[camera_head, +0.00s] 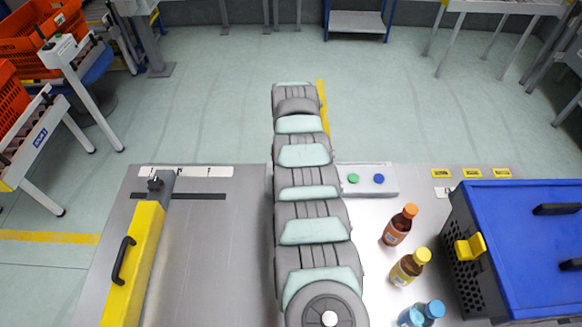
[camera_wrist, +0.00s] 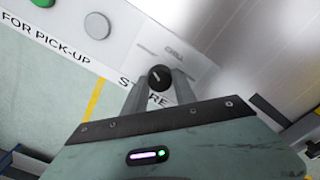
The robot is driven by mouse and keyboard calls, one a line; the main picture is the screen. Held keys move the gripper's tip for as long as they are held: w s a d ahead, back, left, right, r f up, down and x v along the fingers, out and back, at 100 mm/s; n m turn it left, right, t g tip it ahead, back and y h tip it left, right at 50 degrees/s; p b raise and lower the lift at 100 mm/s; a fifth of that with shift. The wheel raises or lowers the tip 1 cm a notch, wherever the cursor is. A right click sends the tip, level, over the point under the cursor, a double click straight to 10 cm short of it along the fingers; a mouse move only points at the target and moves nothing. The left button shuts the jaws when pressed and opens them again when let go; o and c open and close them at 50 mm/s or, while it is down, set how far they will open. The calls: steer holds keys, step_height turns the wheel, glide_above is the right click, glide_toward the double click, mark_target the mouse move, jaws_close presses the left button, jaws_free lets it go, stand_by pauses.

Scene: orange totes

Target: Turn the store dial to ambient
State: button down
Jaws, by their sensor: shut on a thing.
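The store dial (camera_wrist: 160,77) is a small black round knob with a pale mark, on a light panel (camera_wrist: 128,12) in the wrist view. My gripper (camera_wrist: 160,84) has its two fingers on either side of the dial and is shut on it. The word CHILL is printed just above the dial, with a fainter unreadable label to its left. The word STORE below is partly covered by my gripper. I cannot tell which label the mark points at. In the head view my arm hides the dial and the gripper.
A green button (camera_wrist: 43,2) and a grey button (camera_wrist: 97,25) sit on the panel. In the head view, three bottles (camera_head: 398,226) and a black crate with a blue lid (camera_head: 525,235) stand right of my arm. A yellow bar with a black handle (camera_head: 133,262) lies left.

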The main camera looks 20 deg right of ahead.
steer(key=c, duration=1)
jaws_free()
step_height(320, 180, up, 11)
steer(key=p, duration=0.3)
steer(key=shift+f, duration=0.1)
